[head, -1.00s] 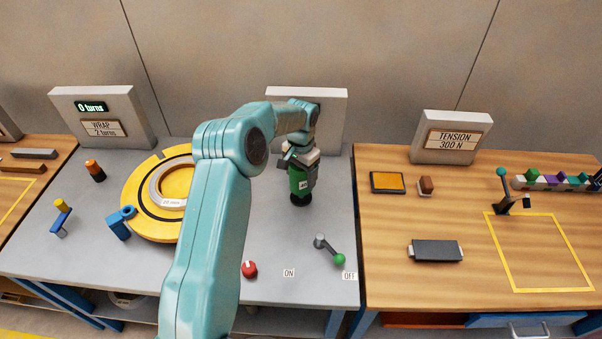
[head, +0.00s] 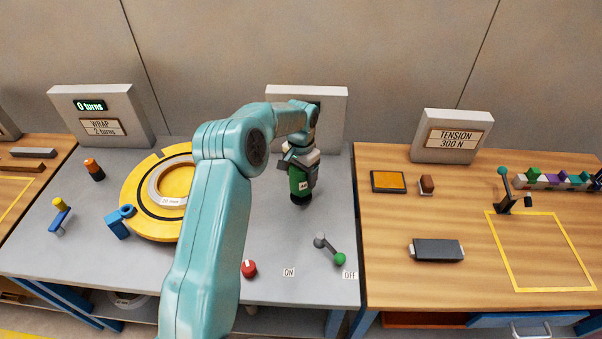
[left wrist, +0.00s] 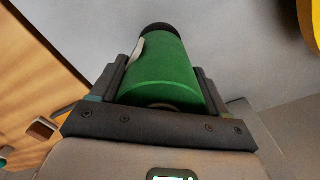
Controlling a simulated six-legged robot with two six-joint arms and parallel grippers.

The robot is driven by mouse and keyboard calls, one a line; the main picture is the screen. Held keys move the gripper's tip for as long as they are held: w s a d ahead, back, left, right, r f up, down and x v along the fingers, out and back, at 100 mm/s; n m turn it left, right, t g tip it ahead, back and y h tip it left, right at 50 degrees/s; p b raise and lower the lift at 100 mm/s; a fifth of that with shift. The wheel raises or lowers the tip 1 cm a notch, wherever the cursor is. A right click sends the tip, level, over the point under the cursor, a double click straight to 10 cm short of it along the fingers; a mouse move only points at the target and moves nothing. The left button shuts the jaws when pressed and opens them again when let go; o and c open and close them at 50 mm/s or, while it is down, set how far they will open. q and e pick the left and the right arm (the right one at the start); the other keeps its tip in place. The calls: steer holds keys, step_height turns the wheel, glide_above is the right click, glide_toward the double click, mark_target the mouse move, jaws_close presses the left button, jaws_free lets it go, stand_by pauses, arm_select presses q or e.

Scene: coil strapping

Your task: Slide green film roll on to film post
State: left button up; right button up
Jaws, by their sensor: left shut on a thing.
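The green film roll (head: 299,182) is a green cylinder with a small white label, upright near the back right of the grey bench. A dark end shows below it. My left gripper (head: 300,163) is shut on the roll from above and behind. In the left wrist view the roll (left wrist: 165,72) sits between the two dark fingers of my left gripper (left wrist: 165,90); its far end is dark. I cannot tell whether the roll touches the bench. No film post can be made out with certainty; a blue stand with a yellow top (head: 60,204) is at the bench's left. My right gripper is not in view.
An orange-black cylinder (head: 94,169) stands behind left. A red knob (head: 249,269) and green-ended lever (head: 339,258) are at the front. A panel (head: 335,115) stands behind the roll.

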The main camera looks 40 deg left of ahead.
arm_select(q)
steer(key=shift+f+b, duration=1.05)
steer(key=shift+f, duration=0.55)
steer(key=o, duration=1.8)
steer(key=shift+o, duration=0.2)
steer(key=shift+r, duration=0.1)
step_height(320, 180, up, 16)
steer(key=shift+r, duration=0.15)
